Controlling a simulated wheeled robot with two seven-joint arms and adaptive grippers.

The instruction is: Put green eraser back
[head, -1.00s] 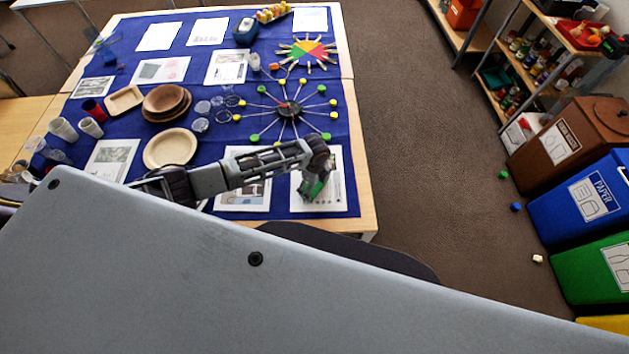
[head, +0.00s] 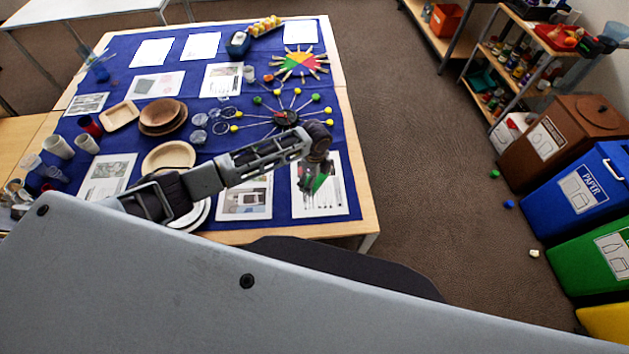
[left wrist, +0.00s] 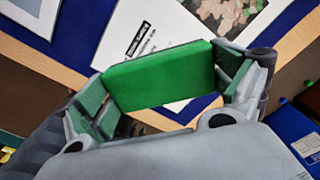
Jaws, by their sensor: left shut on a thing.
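The green eraser (left wrist: 160,77) is a flat green block in the left wrist view, held between the two fingers of my left gripper (left wrist: 165,95). In the head view my left gripper (head: 315,178) hangs over a printed sheet (head: 335,200) at the near right corner of the blue-clothed table (head: 227,233). Only a little green shows there, so the eraser is mostly hidden by the fingers. The white sheet also shows behind the eraser in the left wrist view (left wrist: 135,40). My right gripper is not in view.
A spoked ring of sticks with green and yellow ends (head: 285,117) lies beyond the gripper. Plates (head: 168,157) and cups (head: 58,147) stand to the left. Bins, including a blue paper bin (head: 585,190), line the right. The brown floor (head: 430,150) between is mostly open.

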